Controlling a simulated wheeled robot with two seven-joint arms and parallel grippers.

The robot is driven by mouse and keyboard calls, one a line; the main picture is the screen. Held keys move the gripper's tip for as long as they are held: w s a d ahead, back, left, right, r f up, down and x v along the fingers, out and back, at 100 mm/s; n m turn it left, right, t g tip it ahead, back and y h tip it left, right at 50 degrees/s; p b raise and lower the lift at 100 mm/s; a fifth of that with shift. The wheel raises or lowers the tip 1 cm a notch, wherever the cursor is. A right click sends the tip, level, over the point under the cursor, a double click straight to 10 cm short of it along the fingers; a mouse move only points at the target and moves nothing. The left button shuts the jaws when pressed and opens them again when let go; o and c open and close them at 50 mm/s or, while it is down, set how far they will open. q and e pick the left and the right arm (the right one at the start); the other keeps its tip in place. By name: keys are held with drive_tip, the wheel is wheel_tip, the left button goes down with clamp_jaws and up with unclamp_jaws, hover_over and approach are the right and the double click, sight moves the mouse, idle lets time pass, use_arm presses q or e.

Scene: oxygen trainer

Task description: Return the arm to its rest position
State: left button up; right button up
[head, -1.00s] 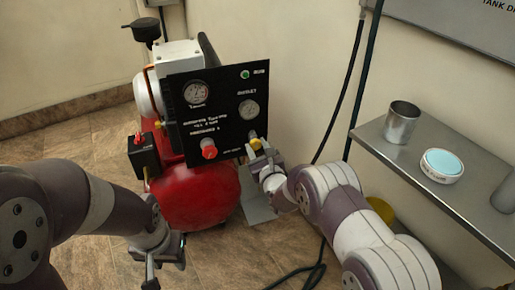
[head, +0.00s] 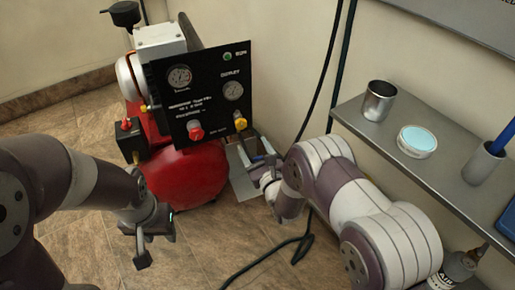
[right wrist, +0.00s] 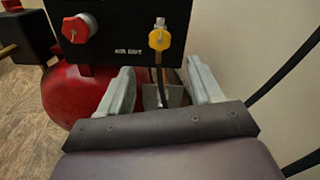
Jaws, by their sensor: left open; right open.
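My right gripper (head: 258,158) is open and empty, just in front of and below the black control panel (head: 203,92). In the right wrist view its two fingers (right wrist: 160,88) stand apart, with the yellow valve knob (right wrist: 160,40) beyond and above the gap between them. The yellow knob (head: 240,122) and a red knob (head: 196,132) sit low on the panel. My left gripper (head: 146,232) hangs at the lower left over the floor, open and apart from the red compressor tank (head: 185,178).
A steel shelf (head: 415,175) at the right carries a metal cup (head: 380,100), a round tin with a pale blue top (head: 417,141) and a holder (head: 485,163) with something blue. A black hose (head: 270,255) lies on the tiled floor.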

drive_tip(key=shift+v, duration=1.3)
